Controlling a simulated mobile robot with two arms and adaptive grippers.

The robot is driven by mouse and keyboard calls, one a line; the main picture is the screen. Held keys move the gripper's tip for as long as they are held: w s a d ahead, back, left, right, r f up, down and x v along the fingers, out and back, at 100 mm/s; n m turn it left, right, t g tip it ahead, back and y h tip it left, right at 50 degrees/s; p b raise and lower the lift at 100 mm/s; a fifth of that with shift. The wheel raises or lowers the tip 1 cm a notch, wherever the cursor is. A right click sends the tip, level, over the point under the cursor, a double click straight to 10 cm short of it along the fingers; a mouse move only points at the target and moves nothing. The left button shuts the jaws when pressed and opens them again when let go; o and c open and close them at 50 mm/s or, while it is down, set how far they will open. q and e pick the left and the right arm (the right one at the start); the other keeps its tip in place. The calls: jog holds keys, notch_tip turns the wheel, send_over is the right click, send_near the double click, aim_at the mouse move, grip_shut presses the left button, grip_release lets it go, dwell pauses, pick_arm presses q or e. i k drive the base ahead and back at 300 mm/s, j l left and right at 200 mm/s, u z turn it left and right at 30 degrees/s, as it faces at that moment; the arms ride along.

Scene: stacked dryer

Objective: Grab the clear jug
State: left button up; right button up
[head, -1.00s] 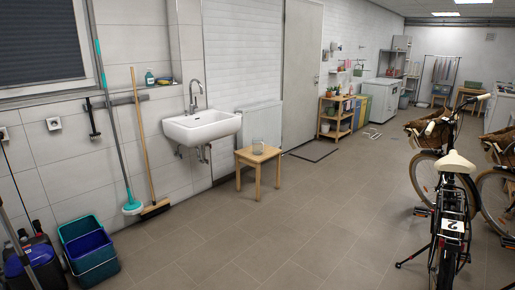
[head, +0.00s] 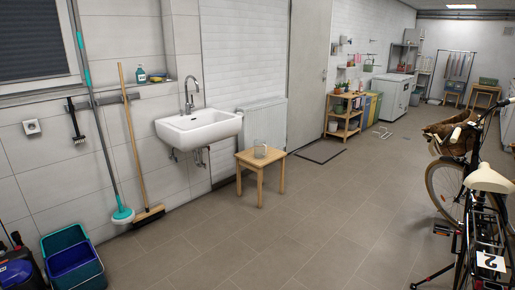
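The clear jug (head: 260,150) stands upright on a small wooden stool (head: 248,158), beside the white sink and in front of a white radiator. It is see-through and small in the head view. Neither of my grippers shows in the head view, so nothing is seen touching the jug.
A white sink (head: 198,128) hangs on the wall left of the stool. A broom (head: 134,140), a mop (head: 105,140) and buckets (head: 74,262) line the left wall. Bicycles (head: 480,180) stand at the right. The tiled floor (head: 300,225) before the stool is clear.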

aim_at(260, 148)
jog(key=i+z, duration=0.3)
jog(key=i, duration=2.1)
jog(key=l, duration=0.05)
